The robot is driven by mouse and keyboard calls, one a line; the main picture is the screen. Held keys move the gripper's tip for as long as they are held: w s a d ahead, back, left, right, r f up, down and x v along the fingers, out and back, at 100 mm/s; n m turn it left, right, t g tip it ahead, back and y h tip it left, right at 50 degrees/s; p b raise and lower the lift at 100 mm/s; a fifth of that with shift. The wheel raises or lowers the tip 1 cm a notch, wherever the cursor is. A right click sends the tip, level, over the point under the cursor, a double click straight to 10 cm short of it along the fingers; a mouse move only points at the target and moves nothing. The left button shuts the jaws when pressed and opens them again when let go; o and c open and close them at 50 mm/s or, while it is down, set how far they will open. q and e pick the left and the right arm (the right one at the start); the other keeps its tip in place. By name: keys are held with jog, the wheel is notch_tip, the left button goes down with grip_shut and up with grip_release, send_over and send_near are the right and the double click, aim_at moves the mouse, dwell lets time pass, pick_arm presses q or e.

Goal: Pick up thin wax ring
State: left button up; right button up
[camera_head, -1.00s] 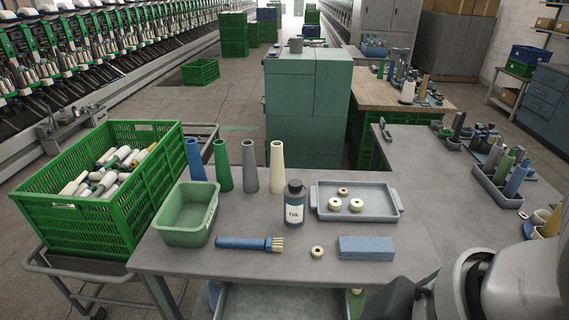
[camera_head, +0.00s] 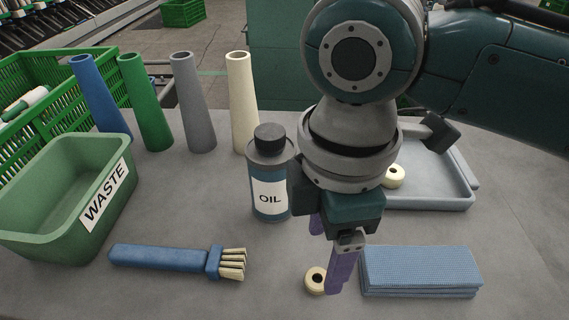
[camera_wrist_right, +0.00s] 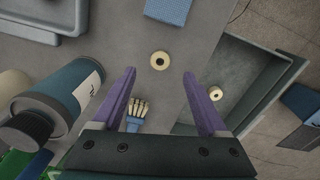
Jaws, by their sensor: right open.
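A cream wax ring (camera_head: 316,280) lies flat on the grey table between the blue brush and the blue cloth; it also shows in the right wrist view (camera_wrist_right: 159,61). Another cream ring (camera_head: 393,176) sits in the grey tray, partly hidden by my right arm. The wrist view shows a further pale ring (camera_wrist_right: 215,95) in a grey bin below the table edge. I cannot tell from thickness which ring is the thin one. My right gripper (camera_head: 326,262), with purple fingers, is open and empty above the table ring, which appears just beyond the fingertips in the wrist view. My left gripper is out of view.
An oil bottle (camera_head: 269,180) stands close left of my right gripper. The folded blue cloth (camera_head: 421,271) lies right, the brush (camera_head: 170,259) left. The grey tray (camera_head: 440,198) is behind. A green waste bin (camera_head: 40,235) and several upright cones (camera_head: 193,110) stand left.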

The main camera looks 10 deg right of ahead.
aim_at(318, 277)
notch_tip(318, 277, down, 6)
jog(key=shift+f+b, duration=0.2)
jog(key=shift+b, duration=0.35)
grip_shut()
dwell(0.3)
